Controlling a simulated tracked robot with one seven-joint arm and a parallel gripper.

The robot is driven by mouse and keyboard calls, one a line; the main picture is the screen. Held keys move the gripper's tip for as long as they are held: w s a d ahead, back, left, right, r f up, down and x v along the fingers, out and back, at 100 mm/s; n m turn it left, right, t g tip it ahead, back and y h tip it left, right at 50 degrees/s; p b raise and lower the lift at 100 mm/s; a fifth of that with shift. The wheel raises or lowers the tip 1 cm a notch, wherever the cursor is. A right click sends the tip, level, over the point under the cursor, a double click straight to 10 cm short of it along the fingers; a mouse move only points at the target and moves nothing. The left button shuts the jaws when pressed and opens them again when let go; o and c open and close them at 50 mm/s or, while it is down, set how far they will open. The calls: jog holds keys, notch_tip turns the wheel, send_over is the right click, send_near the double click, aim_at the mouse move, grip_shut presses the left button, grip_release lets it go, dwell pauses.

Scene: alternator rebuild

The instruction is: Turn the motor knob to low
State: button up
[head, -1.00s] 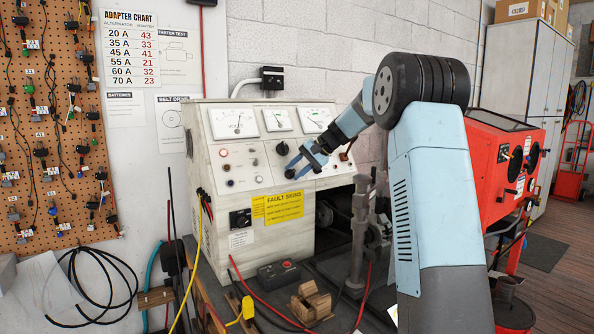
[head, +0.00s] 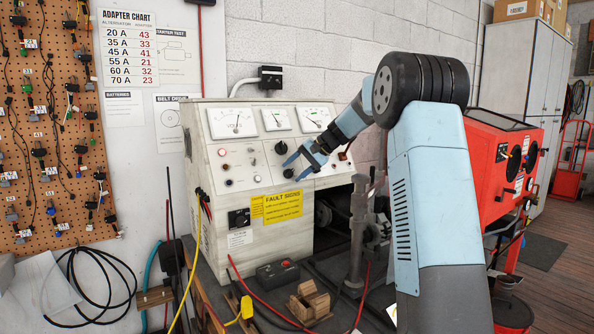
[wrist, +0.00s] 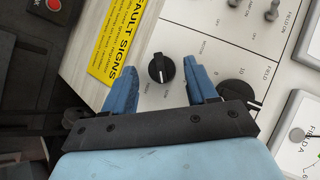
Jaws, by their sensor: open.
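The small black motor knob (wrist: 161,67) sits on the panel between my two fingers in the wrist view. The knob also shows in the head view (head: 288,173). My gripper (wrist: 160,68) is open, with one blue finger on each side of the knob and visible gaps to it. In the head view my gripper (head: 291,170) is at the front of the test bench's sloped panel (head: 240,160).
A larger black field dial (wrist: 236,93) lies beside the right finger in the wrist view. Toggle switches (wrist: 272,12) are farther up. The yellow fault signs label (wrist: 115,45) is left of the knob. Meters (head: 235,123) line the panel top.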

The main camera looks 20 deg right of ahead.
jog(key=v, duration=1.3)
jog(key=shift+d+r, duration=0.25)
jog(key=shift+s, duration=0.15)
jog(key=s+a+n+h, duration=0.15)
jog(key=s+a, duration=0.35)
jog(key=s, duration=0.5)
jog(key=s+a+h, duration=0.3)
jog(key=s+a, duration=0.2)
jog(key=s, duration=0.6)
jog(key=s+f+n+h, duration=0.1)
jog(key=s+f, duration=0.3)
jog(key=s, duration=0.4)
jog(key=s+f+n+h, duration=0.1)
jog(key=s+f+h, duration=0.1)
jog(key=s+f, duration=0.2)
jog(key=s+f+n+t+h, duration=0.1)
jog(key=s+f, duration=0.3)
jog(key=s, duration=0.7)
jog(key=shift+s+a+f, duration=0.2)
jog(key=shift+s+f, duration=0.1)
jog(key=shift+s, duration=0.05)
dwell(1.1)
